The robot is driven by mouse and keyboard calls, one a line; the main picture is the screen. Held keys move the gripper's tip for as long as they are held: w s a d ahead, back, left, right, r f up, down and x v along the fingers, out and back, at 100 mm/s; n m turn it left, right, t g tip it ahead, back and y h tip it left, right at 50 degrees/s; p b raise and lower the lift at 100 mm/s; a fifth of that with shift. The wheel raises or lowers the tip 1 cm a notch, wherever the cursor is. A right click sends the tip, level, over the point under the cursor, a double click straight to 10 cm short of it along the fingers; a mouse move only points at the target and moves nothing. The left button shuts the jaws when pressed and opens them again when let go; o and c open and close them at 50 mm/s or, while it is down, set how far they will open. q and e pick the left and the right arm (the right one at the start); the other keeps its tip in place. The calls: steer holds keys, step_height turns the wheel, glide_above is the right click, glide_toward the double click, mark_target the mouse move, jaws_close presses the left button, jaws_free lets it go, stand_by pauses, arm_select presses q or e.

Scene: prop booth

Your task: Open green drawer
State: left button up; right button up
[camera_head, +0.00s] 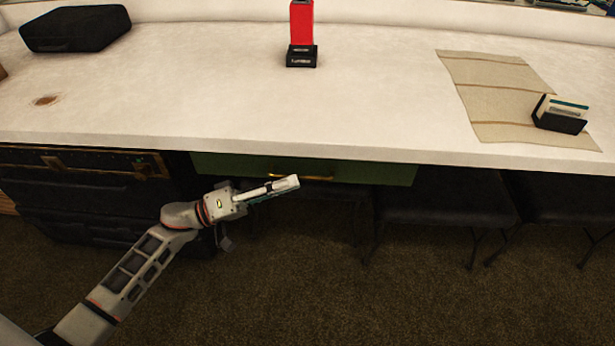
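The green drawer (375,174) sits under the front edge of the white counter and looks closed. Its gold handle (318,178) is in the middle of the drawer front, partly hidden behind my gripper. My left gripper (294,184) reaches in from the lower left, its fingertips pointing right and overlapping the handle's left part in the picture. I cannot tell whether it touches the handle. The fingers are seen edge-on, so their gap does not show clearly. My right gripper is out of view.
The white counter (220,100) overhangs the drawer. A dark cabinet (85,195) stands left of it, and dark chairs (440,200) stand below and to the right. A red item (301,25), a black case (75,28) and a mat (490,85) with a card holder (558,122) are on the counter.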

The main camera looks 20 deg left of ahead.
mark_target(307, 177)
arm_select(q)
steer(key=x, duration=0.5)
steer(key=shift+a+f+b, duration=0.1)
steer(key=shift+b, duration=0.2)
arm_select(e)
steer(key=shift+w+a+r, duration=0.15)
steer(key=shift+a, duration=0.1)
